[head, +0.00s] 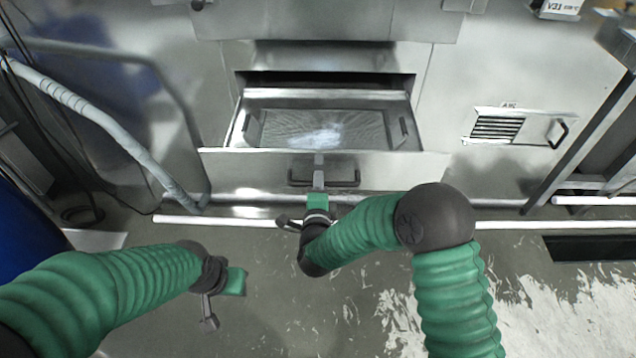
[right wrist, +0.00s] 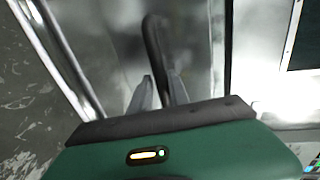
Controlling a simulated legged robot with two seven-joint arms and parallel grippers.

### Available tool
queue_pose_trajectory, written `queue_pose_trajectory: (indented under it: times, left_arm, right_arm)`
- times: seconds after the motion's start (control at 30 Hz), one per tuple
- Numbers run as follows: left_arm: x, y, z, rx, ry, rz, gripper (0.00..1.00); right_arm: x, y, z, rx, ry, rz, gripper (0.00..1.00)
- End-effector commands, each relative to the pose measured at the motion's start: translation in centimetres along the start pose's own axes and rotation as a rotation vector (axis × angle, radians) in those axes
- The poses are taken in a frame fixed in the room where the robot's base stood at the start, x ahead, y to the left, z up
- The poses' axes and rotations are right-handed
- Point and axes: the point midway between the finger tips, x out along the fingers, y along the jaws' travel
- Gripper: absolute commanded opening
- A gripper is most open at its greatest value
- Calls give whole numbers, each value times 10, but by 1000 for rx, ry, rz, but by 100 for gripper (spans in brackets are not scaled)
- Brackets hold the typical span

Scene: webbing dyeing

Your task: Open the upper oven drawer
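The oven drawer (head: 232,170) is a steel drawer in the oven wall and stands partly pulled out, with its inside showing from above. Its dark bar handle (head: 345,179) is on the front panel. My right gripper (head: 319,175) is at this handle. In the right wrist view, the two grey fingers of my right gripper (right wrist: 160,92) sit on either side of the dark handle bar (right wrist: 153,45) and appear closed on it. My left gripper (head: 209,318) hangs low at the left, away from the drawer and empty; its finger gap is too small to make out.
A vent panel with a small handle (head: 556,133) is on the wall at the right. A pale pipe (head: 225,221) runs along the floor below the drawer. A curved rail (head: 120,133) is at the left, and a steel frame (head: 583,140) stands at the right. The floor in front is clear.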

Motion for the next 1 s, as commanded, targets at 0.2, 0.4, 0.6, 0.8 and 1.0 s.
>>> queue_pose_trajectory:
  times: [0.2, 0.4, 0.6, 0.8, 1.0]
  left_arm:
    - [0, 0, 0, 0, 0, 0, 36]
    - [0, 0, 0, 0, 0, 0, 36]
    - [-5, 0, -1, 0, 0, 0, 36]
    - [-11, 0, -2, 0, 0, 0, 36]
    - [-14, 0, -3, 0, 0, 0, 36]
  right_arm:
    - [0, -2, 0, 1, 0, -5, 35]
    - [-2, -3, 0, 1, 0, -6, 35]
    - [-36, -4, 1, -1, -2, -5, 35]
    - [-96, -3, 2, -2, -4, -4, 35]
    - [-146, -1, 1, -2, -3, -4, 35]
